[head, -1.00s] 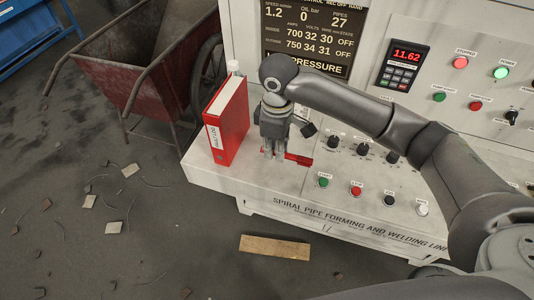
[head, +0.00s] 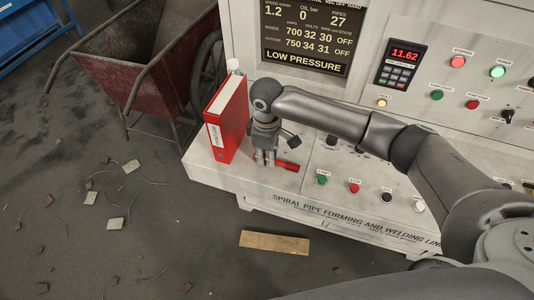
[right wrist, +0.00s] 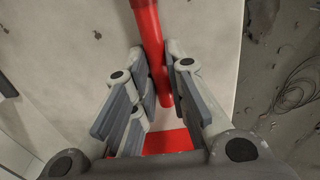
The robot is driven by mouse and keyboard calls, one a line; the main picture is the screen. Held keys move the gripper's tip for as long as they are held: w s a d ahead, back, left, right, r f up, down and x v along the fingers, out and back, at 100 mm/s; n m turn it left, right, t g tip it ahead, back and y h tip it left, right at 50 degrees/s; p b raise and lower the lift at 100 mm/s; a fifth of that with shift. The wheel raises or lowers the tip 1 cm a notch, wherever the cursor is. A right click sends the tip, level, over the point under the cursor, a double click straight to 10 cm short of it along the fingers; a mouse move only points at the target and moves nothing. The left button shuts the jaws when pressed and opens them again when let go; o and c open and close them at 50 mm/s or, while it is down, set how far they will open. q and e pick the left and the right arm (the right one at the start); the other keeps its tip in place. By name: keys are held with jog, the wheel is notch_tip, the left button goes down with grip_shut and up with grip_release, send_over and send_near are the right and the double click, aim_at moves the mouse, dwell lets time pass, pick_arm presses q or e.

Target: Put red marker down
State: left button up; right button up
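The red marker (head: 290,167) shows at the front of the white console ledge, just right of the red binder. My right gripper (head: 265,161) points down over the ledge with its fingertips at the marker. In the right wrist view the marker (right wrist: 151,35) runs between the fingertips (right wrist: 157,92), and the fingers look closed on it. The marker is at or very near the ledge surface; I cannot tell whether it touches. My left gripper is not in view.
A red binder (head: 228,122) stands upright left of the gripper, close to it. A white-capped bottle (head: 233,66) is behind it. Buttons and knobs, such as the green button (head: 321,180), are to the right. A red cart (head: 150,70) stands at the left.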

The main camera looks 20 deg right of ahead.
jog(key=o, duration=0.4)
jog(key=shift+r, duration=0.15)
notch_tip(320, 180, up, 12)
jog(key=shift+r+b, duration=0.1)
jog(key=shift+b, duration=0.9)
jog(key=shift+a, duration=0.1)
